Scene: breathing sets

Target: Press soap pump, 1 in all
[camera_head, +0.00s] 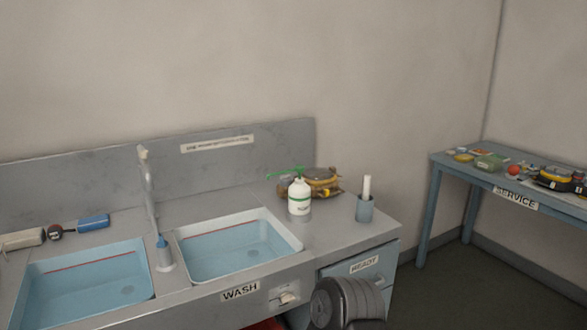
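Neither of my grippers shows in the head view, and nothing is seen touching the bottle.
The left basin (40,268) and right basin (293,238) hold water. A white labelled bottle (299,205), yellow-black gear (323,180) and a blue-grey cup (365,211) stand right. A ribbed grey object (345,303) is at the front.

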